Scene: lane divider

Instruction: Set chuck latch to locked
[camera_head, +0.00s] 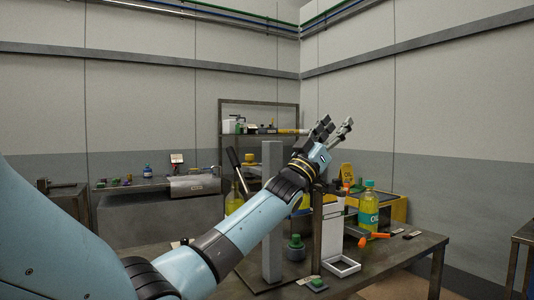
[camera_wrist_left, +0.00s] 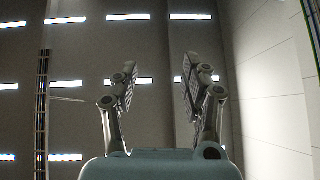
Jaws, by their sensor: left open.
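My left gripper (camera_head: 335,129) is raised above the workbench (camera_head: 390,262), pointing up and to the right. Its fingers are spread and empty, and they also show apart in the left wrist view (camera_wrist_left: 158,92), against the wall and ceiling lights. My right gripper is not in view.
A bottle of yellow-green oil (camera_head: 367,205) stands on the bench, near an orange-handled tool (camera_head: 372,238) and a white open frame (camera_head: 341,265). A black-handled lever (camera_head: 233,165) rises behind my arm. A shelf rack (camera_head: 259,102) stands at the back. Air around the gripper looks free.

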